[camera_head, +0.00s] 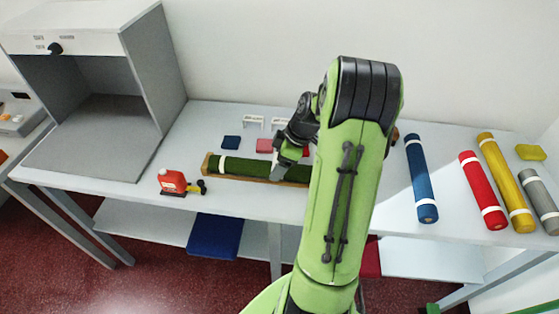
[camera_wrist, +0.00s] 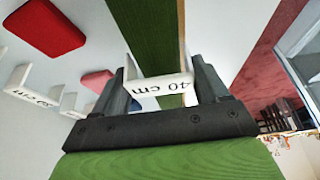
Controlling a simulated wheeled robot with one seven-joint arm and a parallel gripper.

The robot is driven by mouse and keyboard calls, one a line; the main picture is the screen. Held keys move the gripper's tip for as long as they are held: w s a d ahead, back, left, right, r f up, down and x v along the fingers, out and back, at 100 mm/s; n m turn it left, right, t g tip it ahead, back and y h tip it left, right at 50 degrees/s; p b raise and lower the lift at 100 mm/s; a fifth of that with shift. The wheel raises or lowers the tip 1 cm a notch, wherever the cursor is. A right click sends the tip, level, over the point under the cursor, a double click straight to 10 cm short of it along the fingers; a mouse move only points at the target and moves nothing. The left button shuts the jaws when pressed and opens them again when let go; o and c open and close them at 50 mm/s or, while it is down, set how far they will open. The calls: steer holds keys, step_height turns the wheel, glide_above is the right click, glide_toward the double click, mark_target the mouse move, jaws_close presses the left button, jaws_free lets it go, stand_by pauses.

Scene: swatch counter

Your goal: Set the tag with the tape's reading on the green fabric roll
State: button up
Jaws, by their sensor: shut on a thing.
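The green fabric roll (camera_head: 240,167) lies lengthwise in a shallow wooden holder (camera_head: 207,165) on the counter, with a white band near its left end. My gripper (camera_head: 281,170) is over the roll's right part. In the wrist view my gripper (camera_wrist: 164,78) is shut on a white tag (camera_wrist: 160,89) marked "40 cm", with the green roll (camera_wrist: 148,35) right behind it. I cannot tell whether the tag touches the roll. A red device with a black base (camera_head: 172,181), perhaps the tape, stands left of the roll; no reading is legible on it.
Other white tags (camera_head: 253,120) stand behind the roll, near blue (camera_head: 231,142) and red (camera_head: 264,146) swatches. Blue (camera_head: 421,180), red (camera_head: 482,190), yellow (camera_head: 505,180) and grey rolls lie at right. A grey booth (camera_head: 150,75) stands at left. The counter's front left is clear.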

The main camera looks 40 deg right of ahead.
steer(key=shift+f, duration=0.5)
steer(key=o, duration=1)
steer(key=p+v, duration=0.4)
steer(key=v, duration=1.2)
steer(key=shift+p, duration=0.3)
